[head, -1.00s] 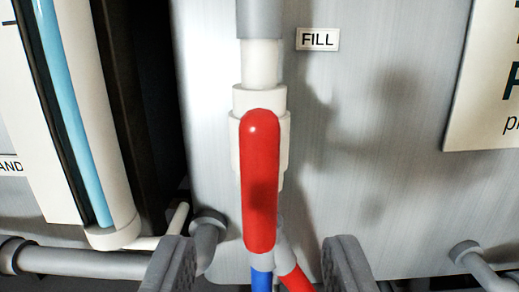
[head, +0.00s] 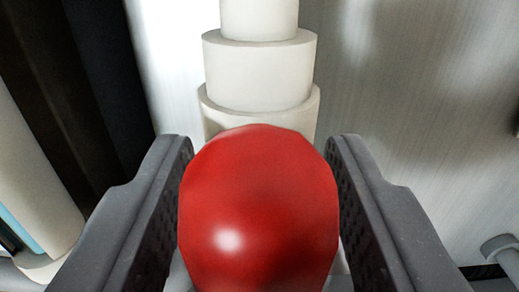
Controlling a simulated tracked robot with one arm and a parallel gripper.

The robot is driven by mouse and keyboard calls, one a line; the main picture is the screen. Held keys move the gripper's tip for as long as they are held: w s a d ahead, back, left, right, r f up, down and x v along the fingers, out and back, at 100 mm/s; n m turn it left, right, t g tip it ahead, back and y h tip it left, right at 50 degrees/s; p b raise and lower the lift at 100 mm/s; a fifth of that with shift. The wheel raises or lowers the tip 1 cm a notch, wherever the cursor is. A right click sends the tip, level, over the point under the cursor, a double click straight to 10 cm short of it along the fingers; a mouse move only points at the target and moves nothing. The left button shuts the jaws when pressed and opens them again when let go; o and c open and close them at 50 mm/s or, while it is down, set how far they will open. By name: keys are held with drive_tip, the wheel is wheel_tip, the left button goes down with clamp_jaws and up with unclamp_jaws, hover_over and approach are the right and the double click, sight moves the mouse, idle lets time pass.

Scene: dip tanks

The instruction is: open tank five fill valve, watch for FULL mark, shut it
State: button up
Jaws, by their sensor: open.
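The red valve handle (head: 258,205) fills the lower middle of the head view, its rounded end toward me. Behind it is the white valve body (head: 260,75) on an upright pipe. My gripper (head: 260,165) is open, with one grey jaw on each side of the handle. The left jaw is very close to the handle and the right jaw is close too; I cannot tell whether either touches. A strip of the blue sight tube (head: 18,228) shows at the lower left. The FILL label and any FULL mark are out of view.
The brushed metal tank wall (head: 410,110) stands behind the valve. A dark upright gap (head: 95,80) is at the left, beside the white gauge casing (head: 40,180). A grey pipe fitting (head: 500,250) is at the lower right.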

drive_tip(key=shift+c, duration=0.3)
clamp_jaws()
